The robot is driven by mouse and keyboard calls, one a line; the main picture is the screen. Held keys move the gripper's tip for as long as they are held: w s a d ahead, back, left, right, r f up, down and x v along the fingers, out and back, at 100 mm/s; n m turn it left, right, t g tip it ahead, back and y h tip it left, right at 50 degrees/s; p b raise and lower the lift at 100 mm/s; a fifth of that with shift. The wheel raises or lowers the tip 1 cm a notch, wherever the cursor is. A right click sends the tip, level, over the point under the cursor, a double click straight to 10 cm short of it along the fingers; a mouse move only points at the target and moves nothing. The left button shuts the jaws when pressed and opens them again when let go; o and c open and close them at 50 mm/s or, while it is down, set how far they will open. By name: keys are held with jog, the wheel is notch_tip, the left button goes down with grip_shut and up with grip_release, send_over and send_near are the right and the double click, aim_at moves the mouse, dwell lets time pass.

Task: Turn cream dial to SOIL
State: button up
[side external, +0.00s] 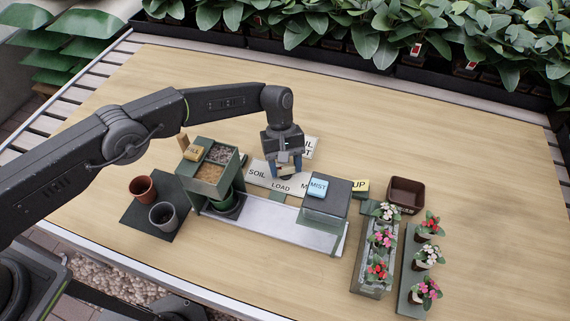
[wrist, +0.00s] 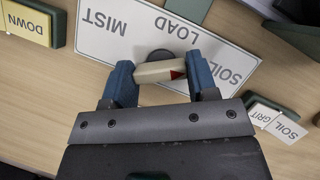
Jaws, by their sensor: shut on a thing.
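The cream dial (wrist: 155,71) is a short bar with a red pointer mark at its right end in the wrist view. It sits on a white label plate (wrist: 125,42) that reads MIST, LOAD and SOIL, upside down in this view. The red mark faces right, toward the word SOIL; the right finger partly covers the space between, so exact alignment cannot be told. My gripper (wrist: 162,82) is shut on the dial, a blue fingertip at each end. In the side view my gripper (side external: 287,170) is down at the label plate (side external: 262,175) and mostly hides the dial.
A green soil bin stand (side external: 210,172) is left of my gripper and a grey box with a blue MIST block (side external: 318,187) right of it. A SOIL/GRIT plate (wrist: 277,121) lies close by. Pots (side external: 142,189), flowers (side external: 428,256) and a brown tray (side external: 407,193) stand further out.

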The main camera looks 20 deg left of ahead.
aim_at(285, 166)
jog(key=shift+m, duration=0.3)
jog(key=o, duration=0.9)
jog(key=shift+o, duration=0.2)
jog(key=v, duration=0.5)
notch_tip(285, 166, up, 7)
dwell(0.4)
